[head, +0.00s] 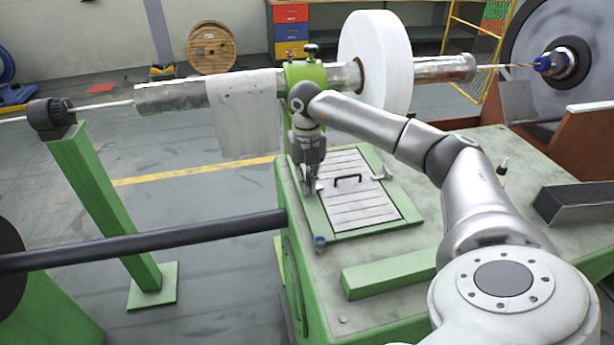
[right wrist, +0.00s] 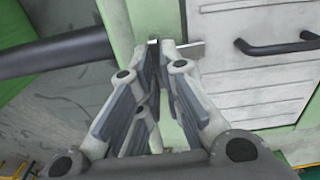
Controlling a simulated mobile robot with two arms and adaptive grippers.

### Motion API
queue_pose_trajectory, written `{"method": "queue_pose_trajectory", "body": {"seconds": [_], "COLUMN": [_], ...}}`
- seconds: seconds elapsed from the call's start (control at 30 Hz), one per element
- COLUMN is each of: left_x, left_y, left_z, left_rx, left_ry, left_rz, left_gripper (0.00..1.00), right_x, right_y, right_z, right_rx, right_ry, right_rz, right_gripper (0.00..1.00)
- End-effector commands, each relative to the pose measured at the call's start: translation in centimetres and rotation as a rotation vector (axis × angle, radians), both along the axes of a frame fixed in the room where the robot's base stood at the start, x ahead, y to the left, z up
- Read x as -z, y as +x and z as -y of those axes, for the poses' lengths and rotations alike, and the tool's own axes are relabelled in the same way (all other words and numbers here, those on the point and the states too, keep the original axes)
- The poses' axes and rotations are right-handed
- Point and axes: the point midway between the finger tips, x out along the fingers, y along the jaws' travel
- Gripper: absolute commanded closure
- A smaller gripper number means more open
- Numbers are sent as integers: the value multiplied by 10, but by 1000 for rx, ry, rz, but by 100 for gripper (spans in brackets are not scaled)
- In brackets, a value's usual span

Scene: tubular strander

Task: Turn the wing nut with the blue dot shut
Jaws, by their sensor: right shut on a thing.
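My right gripper (head: 312,188) points down at the left edge of the slatted hatch (head: 352,208) on the green machine. It is shut on a grey wing nut; in the right wrist view, one flat wing (right wrist: 193,48) sticks out to the right of my fingertips (right wrist: 165,47), towards the hatch panel. The fingers hide the rest of this nut, and no blue dot shows on it. A second grey wing nut (head: 382,174) sits at the hatch's right edge. My left gripper is not in view.
The hatch has a black handle (head: 347,180). A small blue and orange part (head: 320,242) sits near its front left corner. A tube with a white reel (head: 376,60) runs above and behind. A dark bar (head: 150,240) reaches in from the left.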

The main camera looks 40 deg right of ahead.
Motion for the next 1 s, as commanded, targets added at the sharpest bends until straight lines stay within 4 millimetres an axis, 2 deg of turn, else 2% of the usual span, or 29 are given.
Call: {"method": "queue_pose_trajectory", "body": {"seconds": [0.67, 0.7, 0.83, 1.0], "left_x": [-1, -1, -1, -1], "left_y": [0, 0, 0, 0], "left_z": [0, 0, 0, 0], "left_rx": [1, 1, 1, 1], "left_ry": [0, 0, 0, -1], "left_rz": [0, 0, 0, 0], "left_gripper": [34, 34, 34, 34], "right_x": [-2, -2, -2, -1], "right_y": [2, 2, 1, 1], "right_z": [1, 1, 1, 0], "right_rx": [60, 60, 58, 56], "right_ry": [-1, -1, -1, -1], "right_rz": [8, 8, 6, 3], "right_gripper": [100, 88, 71, 71]}}
